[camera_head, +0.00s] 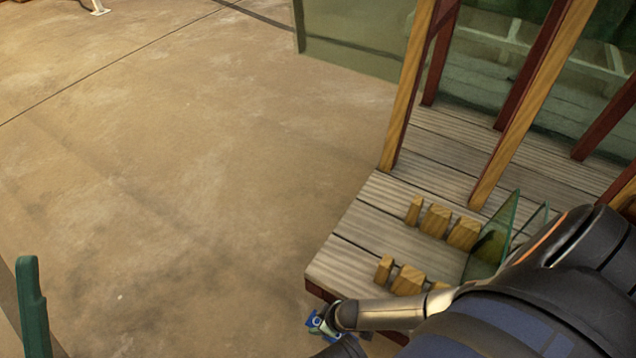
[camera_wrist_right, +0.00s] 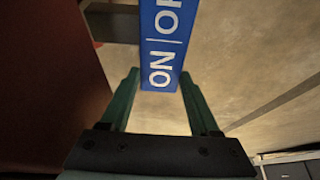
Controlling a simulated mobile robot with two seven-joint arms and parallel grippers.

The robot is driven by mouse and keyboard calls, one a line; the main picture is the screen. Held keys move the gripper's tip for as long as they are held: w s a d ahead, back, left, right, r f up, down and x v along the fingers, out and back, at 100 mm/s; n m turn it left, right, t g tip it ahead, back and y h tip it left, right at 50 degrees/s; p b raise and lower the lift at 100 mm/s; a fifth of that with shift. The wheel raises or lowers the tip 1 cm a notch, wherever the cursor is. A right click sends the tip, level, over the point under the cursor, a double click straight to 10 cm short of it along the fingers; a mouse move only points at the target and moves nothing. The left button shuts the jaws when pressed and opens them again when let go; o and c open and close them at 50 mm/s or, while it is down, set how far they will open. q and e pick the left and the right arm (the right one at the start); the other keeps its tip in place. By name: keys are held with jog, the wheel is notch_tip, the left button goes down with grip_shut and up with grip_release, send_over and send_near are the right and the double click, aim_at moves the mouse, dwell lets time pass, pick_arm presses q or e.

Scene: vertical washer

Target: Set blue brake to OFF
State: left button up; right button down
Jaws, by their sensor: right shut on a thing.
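The blue brake (camera_wrist_right: 163,45) is a flat blue bar with white ON and OFF lettering, the OFF part cut by the top edge of the right wrist view. My right gripper (camera_wrist_right: 160,88) has its green fingers on either side of the bar's ON end and is shut on it. In the head view the blue brake (camera_head: 316,323) shows small at the front corner of the wooden deck, with my right gripper (camera_head: 326,328) at it, partly hidden by my arm. A green finger-like part (camera_head: 31,300) at the lower left looks like my left gripper; its jaw opening is hidden.
The wooden deck (camera_head: 352,238) carries several wooden blocks (camera_head: 436,221) and green glass panels (camera_head: 491,236). Wooden posts (camera_head: 407,90) rise behind. A dark red surface (camera_wrist_right: 40,75) stands close on the left in the wrist view. The concrete floor (camera_head: 190,170) is clear.

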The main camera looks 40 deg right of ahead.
jog(key=shift+s+r+t, duration=0.1)
jog(key=shift+t, duration=0.3)
jog(key=shift+c, duration=2)
grip_release()
